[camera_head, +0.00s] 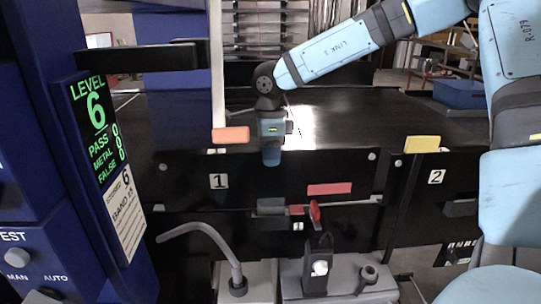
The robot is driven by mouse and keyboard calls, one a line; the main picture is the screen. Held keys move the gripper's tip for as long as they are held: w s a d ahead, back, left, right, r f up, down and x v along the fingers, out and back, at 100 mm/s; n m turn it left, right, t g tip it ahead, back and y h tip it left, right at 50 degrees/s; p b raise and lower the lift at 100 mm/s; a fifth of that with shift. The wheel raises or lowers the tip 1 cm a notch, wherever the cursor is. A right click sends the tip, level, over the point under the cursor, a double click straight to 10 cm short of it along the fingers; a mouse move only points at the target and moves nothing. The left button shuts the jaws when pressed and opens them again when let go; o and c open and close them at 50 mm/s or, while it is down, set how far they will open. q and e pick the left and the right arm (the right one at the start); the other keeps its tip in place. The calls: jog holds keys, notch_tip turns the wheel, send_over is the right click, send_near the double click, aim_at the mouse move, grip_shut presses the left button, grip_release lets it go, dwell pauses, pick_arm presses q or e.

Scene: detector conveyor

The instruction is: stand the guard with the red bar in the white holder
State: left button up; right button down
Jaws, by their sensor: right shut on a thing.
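The red bar (329,188) shows on a dark front panel, right of the number 1 label. This is the guard with the red bar; its outline blends into the black panels. My right gripper (271,161) points down at the panel's upper edge, left of the red bar. It is shut on the guard, but its fingertips are lost against the black. My left gripper is not in view. I cannot pick out the white holder with certainty.
The blue cabinet (35,130) with the green display stands at the left. A curved grey lever (205,236) rises at the front. The black conveyor top (360,115) looks clear.

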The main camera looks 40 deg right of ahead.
notch_tip(320, 180, up, 6)
jog(key=shift+r+p, duration=0.2)
jog(key=shift+p, duration=0.6)
jog(key=s+a+b, duration=0.2)
jog(key=s+b, duration=0.9)
jog(key=s, duration=2.1)
notch_tip(320, 180, up, 7)
jog(key=p, duration=0.4)
jog(key=shift+d, duration=0.1)
